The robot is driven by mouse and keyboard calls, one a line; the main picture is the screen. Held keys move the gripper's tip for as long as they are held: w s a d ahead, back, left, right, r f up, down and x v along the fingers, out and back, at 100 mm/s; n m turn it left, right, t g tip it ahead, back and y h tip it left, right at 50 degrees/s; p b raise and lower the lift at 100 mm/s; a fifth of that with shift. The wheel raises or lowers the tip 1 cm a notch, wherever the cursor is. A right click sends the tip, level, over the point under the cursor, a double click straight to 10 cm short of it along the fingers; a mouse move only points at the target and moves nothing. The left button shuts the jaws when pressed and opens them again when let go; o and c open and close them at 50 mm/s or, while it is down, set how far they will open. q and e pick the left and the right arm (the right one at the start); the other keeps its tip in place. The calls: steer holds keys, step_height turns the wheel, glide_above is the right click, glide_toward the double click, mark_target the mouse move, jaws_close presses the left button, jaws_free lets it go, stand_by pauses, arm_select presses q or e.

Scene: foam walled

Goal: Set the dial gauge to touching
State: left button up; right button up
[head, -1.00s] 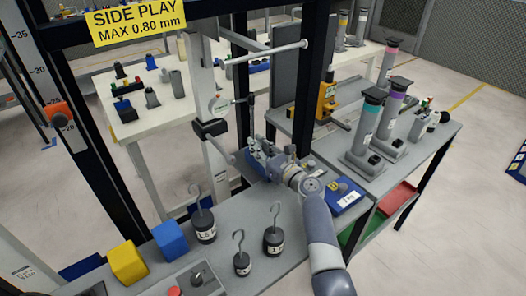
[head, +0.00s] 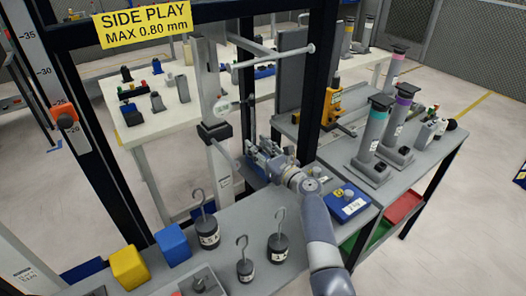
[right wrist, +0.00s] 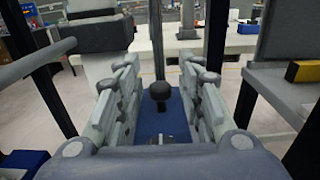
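The dial gauge (head: 224,105), a small pale round face, sits on the upright grey post (head: 209,80) in the head view, just above a dark clamp block (head: 214,132). Its reading is too small to tell. A thin stem runs right from it toward a small dark piece. My right gripper (head: 262,152) is below and right of the gauge, apart from it. In the right wrist view its fingers (right wrist: 160,100) are spread and empty. A black round knob (right wrist: 159,90) above a blue base (right wrist: 172,122) shows between them, further ahead. My left gripper is not in view.
Hooked weights (head: 207,230), a yellow cube (head: 128,267) and a blue cube (head: 173,244) stand on the near bench. A blue box (head: 347,203) lies right of my arm. A pale horizontal rod (head: 272,58) and dark frame uprights (head: 313,90) stand close to the gripper.

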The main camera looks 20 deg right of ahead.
steer(key=v, duration=1.2)
stand_by(0.4)
